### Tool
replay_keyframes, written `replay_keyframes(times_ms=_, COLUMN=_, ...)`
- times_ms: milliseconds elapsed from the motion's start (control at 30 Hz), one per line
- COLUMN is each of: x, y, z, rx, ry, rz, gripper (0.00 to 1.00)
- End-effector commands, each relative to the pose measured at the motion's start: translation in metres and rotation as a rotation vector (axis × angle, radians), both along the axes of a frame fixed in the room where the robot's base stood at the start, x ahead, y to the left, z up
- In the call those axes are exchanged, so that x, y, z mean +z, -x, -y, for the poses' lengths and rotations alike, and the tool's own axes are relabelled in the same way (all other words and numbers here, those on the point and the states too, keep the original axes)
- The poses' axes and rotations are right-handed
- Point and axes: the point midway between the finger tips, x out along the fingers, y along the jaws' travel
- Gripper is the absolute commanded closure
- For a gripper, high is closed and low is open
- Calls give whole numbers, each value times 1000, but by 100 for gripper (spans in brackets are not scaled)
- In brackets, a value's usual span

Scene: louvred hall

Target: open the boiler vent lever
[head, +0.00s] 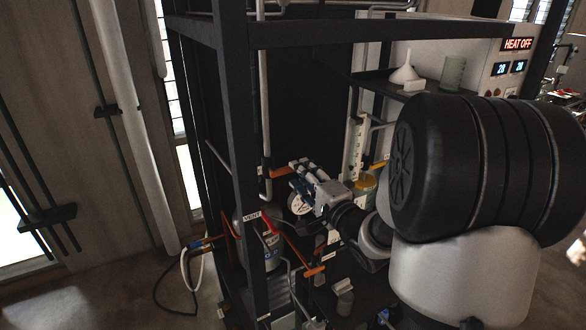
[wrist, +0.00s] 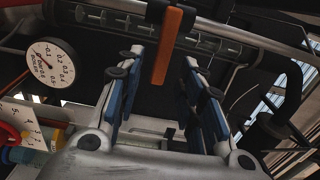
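An orange lever (head: 280,171) sticks out by an upright pipe inside the dark frame, just left of my gripper's tips in the head view. In the wrist view an orange lever (wrist: 172,45) hangs down across a horizontal pipe, between and beyond the blue-padded fingers. My gripper (head: 299,166) is open; in the wrist view its fingers (wrist: 163,66) stand apart with no contact on the lever visible. A VENT label (head: 252,216) is on the frame post below; I cannot tell for certain which lever it names.
A pressure gauge (wrist: 57,63) is close on the left in the wrist view. Another orange handle (head: 313,271) sits lower down. The dark frame post (head: 236,130) stands left of my gripper. A shelf above holds a white funnel (head: 404,72).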

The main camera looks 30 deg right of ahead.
Motion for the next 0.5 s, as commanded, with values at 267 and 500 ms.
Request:
replay_keyframes(times_ms=267, x=0, y=-24, z=-1, rx=0, ry=1, rz=0, gripper=65)
replay_keyframes(times_ms=500, x=0, y=-33, z=-1, rx=0, ry=1, rz=1, gripper=65)
